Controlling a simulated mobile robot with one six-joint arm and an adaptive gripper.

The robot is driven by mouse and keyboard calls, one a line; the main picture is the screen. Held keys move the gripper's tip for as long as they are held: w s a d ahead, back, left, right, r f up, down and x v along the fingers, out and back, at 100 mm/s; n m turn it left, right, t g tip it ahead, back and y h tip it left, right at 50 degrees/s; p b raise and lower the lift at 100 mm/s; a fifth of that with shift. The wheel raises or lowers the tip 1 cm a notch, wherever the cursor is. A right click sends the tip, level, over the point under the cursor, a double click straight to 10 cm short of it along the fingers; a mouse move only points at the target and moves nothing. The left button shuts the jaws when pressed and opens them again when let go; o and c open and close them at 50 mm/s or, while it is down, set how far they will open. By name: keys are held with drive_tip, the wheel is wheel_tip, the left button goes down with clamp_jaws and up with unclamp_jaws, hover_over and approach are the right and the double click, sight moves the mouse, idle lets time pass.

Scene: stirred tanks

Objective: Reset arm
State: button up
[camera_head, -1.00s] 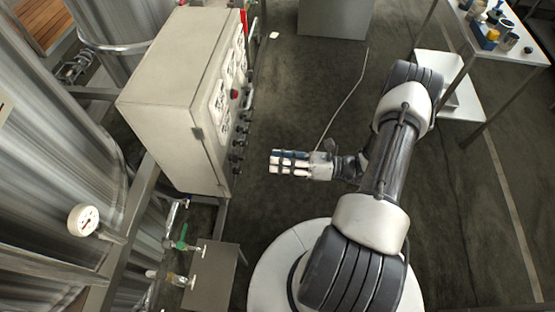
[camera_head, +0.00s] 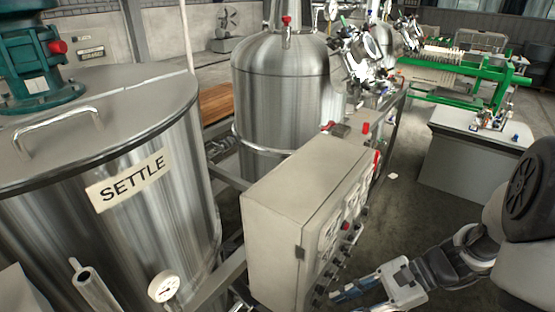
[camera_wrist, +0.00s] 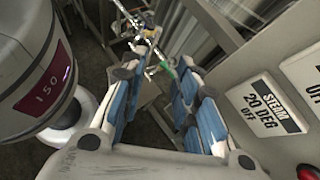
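My gripper (camera_head: 350,292) is at the bottom of the head view, just right of the control box's front face, with my arm coming in from the lower right. In the wrist view its two blue-padded fingers (camera_wrist: 160,100) are spread apart with nothing between them. In the head view the fingers are partly cut off by the lower edge. I cannot tell whether the gripper touches the box.
The beige control box (camera_head: 305,195) stands close to the gripper; its STEAM label (camera_wrist: 266,107) shows at right in the wrist view. Steel tanks, one marked SETTLE (camera_head: 125,180), fill the left. A grey block (camera_head: 465,165) and green-framed equipment (camera_head: 470,65) stand at back right.

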drive_tip(key=s+r+n+t+h+b, duration=0.3)
drive_tip(key=s+r+n+t+h, duration=0.2)
drive_tip(key=s+r+n+h, duration=0.5)
drive_tip(key=a+n+h, duration=0.1)
drive_tip(key=n, duration=0.5)
drive_tip(key=shift+s+r+t, duration=0.2)
drive_tip(key=shift+r+t, duration=0.1)
drive_tip(key=shift+r, duration=0.1)
drive_tip(key=shift+a, duration=0.1)
